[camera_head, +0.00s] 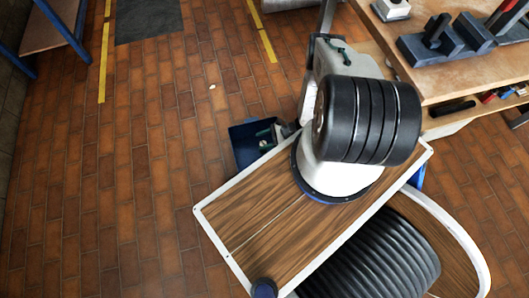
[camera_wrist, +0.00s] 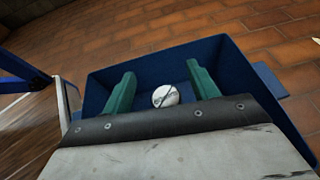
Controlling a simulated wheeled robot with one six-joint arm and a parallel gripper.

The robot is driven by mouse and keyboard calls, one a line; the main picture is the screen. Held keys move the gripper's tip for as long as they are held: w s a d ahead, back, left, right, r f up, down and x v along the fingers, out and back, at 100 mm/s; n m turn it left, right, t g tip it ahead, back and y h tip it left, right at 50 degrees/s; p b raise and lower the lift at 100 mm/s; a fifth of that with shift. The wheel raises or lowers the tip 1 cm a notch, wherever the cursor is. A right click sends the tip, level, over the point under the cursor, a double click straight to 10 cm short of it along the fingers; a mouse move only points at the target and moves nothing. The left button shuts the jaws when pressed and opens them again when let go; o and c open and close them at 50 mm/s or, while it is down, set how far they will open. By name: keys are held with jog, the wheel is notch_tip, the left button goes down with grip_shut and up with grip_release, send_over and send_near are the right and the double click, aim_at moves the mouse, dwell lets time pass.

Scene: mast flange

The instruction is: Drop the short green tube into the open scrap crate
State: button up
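The open scrap crate is a blue box (camera_head: 243,155) on the floor beyond the wooden deck in the head view. It also fills the middle of the wrist view (camera_wrist: 105,78). My gripper (camera_wrist: 161,75) is over the crate, its two teal fingers spread wide apart with nothing between them. A round whitish thing with a dark line across it (camera_wrist: 165,96) lies inside the crate, below the fingers. In the head view my gripper (camera_head: 268,138) partly covers the crate. I cannot make out a separate short green tube in either view.
A workbench (camera_head: 450,75) with dark blocks stands at the right. A wooden deck with a white rim (camera_head: 245,240) lies near the crate. A small pale scrap (camera_head: 212,87) lies on the brick floor, which is mostly clear at left.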

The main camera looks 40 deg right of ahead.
jog(key=v, duration=0.7)
jog(key=shift+s+d, duration=0.2)
jog(key=shift+d, duration=0.15)
jog(key=shift+r, duration=0.15)
